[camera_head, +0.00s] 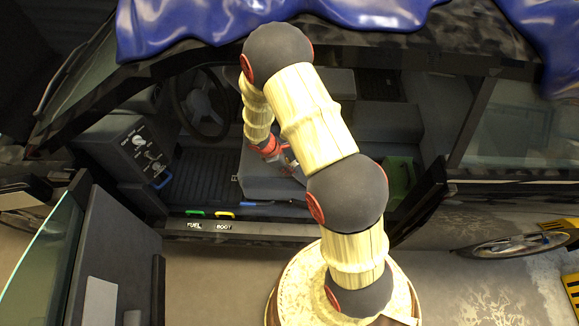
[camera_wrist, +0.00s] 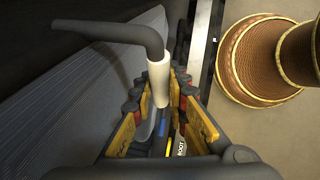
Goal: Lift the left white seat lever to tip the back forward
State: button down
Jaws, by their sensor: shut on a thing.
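The white seat lever (camera_wrist: 158,80) shows in the wrist view as a pale sleeve on a dark bent rod (camera_wrist: 110,32). My gripper (camera_wrist: 160,100) has its yellow-sided fingers on both sides of the sleeve and is shut on it. In the head view my gripper (camera_head: 287,160) is inside the car, at the dark grey seat (camera_head: 262,183). My arm hides part of the seat, and the lever cannot be made out there. The seat also fills the left of the wrist view (camera_wrist: 60,100).
Green FUEL (camera_head: 195,212) and yellow BOOT (camera_head: 225,214) levers sit on the door sill. An open door (camera_head: 115,260) stands at the lower left. A blue cover (camera_head: 260,15) drapes over the roof. A green container (camera_head: 399,180) is right of my arm.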

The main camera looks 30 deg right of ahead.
jog(key=shift+r, duration=0.15)
jog(key=r+t+y+p, duration=0.1)
jog(key=p, duration=0.1)
jog(key=a+y+p, duration=0.1)
jog(key=p, duration=0.1)
jog(key=shift+w+r+t+y+p, duration=0.3)
jog(key=shift+r+t+y, duration=0.05)
jog(key=shift+t+y, duration=0.05)
jog(key=p, duration=0.2)
jog(key=r+t+y+p, duration=0.1)
jog(key=p, duration=0.1)
jog(key=shift+w+a, duration=0.2)
jog(key=shift+y+p, duration=0.4)
jog(key=shift+p, duration=0.5)
jog(key=shift+w+a+m+t+p, duration=0.15)
jog(key=shift+m+t+p, duration=0.15)
jog(key=shift+p, duration=0.25)
jog(key=c, duration=1.8)
grip_release()
jog(key=shift+o, duration=0.2)
jog(key=v, duration=1.2)
jog(key=shift+d, duration=0.25)
